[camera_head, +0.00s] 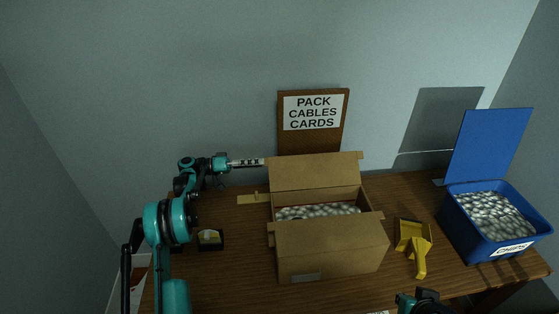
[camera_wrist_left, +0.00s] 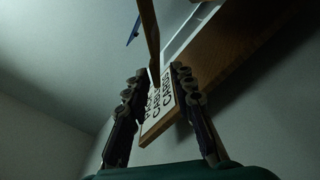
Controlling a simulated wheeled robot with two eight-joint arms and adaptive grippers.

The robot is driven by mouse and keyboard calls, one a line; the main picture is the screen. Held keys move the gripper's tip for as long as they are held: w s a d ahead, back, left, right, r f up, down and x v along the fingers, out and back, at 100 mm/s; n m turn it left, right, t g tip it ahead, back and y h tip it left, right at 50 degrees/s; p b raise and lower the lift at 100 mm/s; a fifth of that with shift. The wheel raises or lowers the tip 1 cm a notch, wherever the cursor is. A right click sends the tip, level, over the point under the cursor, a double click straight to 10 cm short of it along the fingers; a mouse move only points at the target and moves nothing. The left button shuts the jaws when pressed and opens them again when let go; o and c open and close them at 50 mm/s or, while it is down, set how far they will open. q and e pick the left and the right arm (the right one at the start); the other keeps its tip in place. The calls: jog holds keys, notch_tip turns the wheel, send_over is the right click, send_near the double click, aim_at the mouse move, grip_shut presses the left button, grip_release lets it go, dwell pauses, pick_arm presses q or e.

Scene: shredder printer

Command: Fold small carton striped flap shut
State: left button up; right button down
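The brown carton (camera_head: 330,255) stands on the desk with its top open and white packing pieces inside. Its back flap (camera_head: 315,172) stands up, its front flap (camera_head: 325,229) leans outward, and a tan side flap (camera_head: 252,199) sticks out left. I cannot make out stripes on any flap. My left gripper (camera_head: 262,162) is at the carton's back left corner, level with the back flap's top. In the left wrist view its fingers (camera_wrist_left: 159,70) are apart, with a thin brown edge (camera_wrist_left: 149,35) beyond the tips. My right gripper (camera_head: 420,300) is partly cut off at the bottom edge.
A sign (camera_head: 312,113) stands behind the carton. A yellow scoop (camera_head: 414,240) and a blue chip bin (camera_head: 460,235) with a raised lid (camera_head: 488,145) are right of it. A small black holder (camera_head: 210,240) sits left. Bare desk (camera_head: 235,275) shows front left.

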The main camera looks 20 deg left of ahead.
aim_at(268, 163)
pick_arm(q)
jog(key=b+x, duration=0.1)
jog(key=x, duration=0.5)
jog(key=shift+s+r+b, duration=0.1)
jog(key=shift+s+b, duration=0.1)
jog(key=shift+b, duration=0.2)
jog(key=shift+w+d+r, duration=0.1)
jog(key=shift+w+d, duration=0.05)
jog(key=shift+d, duration=0.35)
grip_shut()
